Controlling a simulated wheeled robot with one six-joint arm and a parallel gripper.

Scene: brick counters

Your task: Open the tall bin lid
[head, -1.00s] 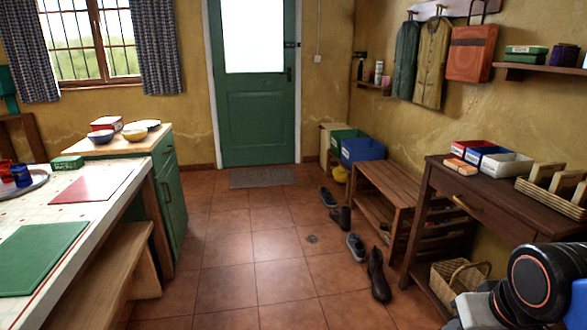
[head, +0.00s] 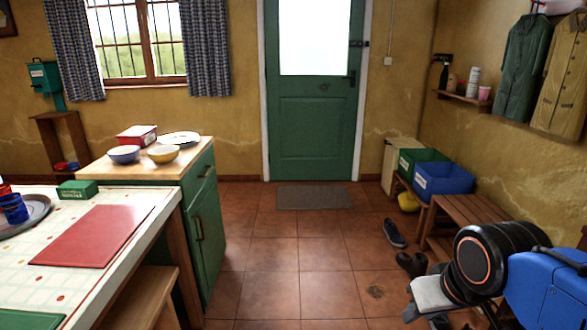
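A tall cream box (head: 393,165) stands by the wall to the right of the green door. It looks like the tall bin. Its lower right part is hidden behind a green crate and a blue crate, and its lid is too small to make out clearly. My gripper end (head: 433,297) shows at the lower right, below my dark round arm joint. It is far from the bin, and its fingers cannot be made out. I see nothing held.
Open green (head: 410,160) and blue (head: 443,180) crates stand right of the bin, near a slatted bench (head: 470,212). Shoes (head: 394,233) lie on the floor before them. A green cabinet (head: 203,225) and a counter bound the left. The middle tile floor is clear.

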